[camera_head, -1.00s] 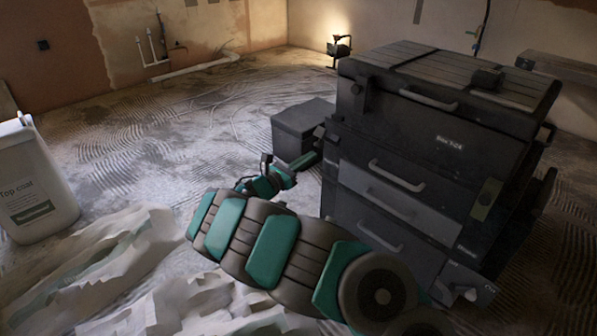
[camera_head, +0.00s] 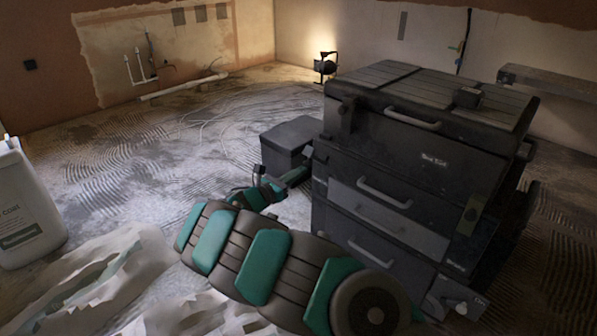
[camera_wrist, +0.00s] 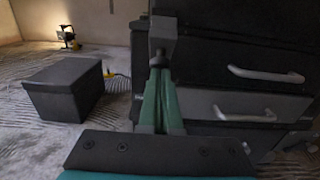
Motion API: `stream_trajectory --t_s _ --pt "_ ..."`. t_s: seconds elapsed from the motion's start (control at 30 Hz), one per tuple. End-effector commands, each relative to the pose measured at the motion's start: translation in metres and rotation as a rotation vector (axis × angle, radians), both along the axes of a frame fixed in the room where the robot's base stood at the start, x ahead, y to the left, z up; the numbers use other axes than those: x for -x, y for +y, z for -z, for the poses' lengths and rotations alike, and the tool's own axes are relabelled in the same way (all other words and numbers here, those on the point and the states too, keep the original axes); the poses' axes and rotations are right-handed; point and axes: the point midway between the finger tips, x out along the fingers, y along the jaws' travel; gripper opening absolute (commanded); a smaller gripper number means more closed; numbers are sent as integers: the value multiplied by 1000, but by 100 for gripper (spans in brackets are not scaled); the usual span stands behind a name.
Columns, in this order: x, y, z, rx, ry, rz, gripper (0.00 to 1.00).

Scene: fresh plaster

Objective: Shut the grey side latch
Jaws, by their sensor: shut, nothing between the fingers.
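A black toolbox stack (camera_head: 405,180) stands right of centre, with drawers and pale handles on its front. In the wrist view a grey block, which looks like the side latch (camera_wrist: 163,30), stands upright at the stack's left edge, just beyond my fingertips. I cannot tell whether they touch it or what position it is in. In the head view the latch is too dark to pick out. My gripper (camera_head: 298,175) is shut and empty, its teal fingers (camera_wrist: 158,85) pointing at the left side of the stack. My arm hides part of the stack's lower front.
A dark lidded box (camera_head: 286,140) stands on the floor left of the stack. A lit work lamp (camera_head: 326,66) is behind.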

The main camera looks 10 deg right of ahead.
Motion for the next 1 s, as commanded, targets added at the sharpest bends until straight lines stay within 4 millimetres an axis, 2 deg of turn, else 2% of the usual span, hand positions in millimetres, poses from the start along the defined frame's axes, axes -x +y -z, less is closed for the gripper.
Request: stream_trajectory --t_s 0.37,0.73,1.0 --pt "0 -1 -20 -83 57 1 0" --pt "-4 -5 -47 -270 191 -1 0" --pt "-9 -12 -61 -268 195 0 0"
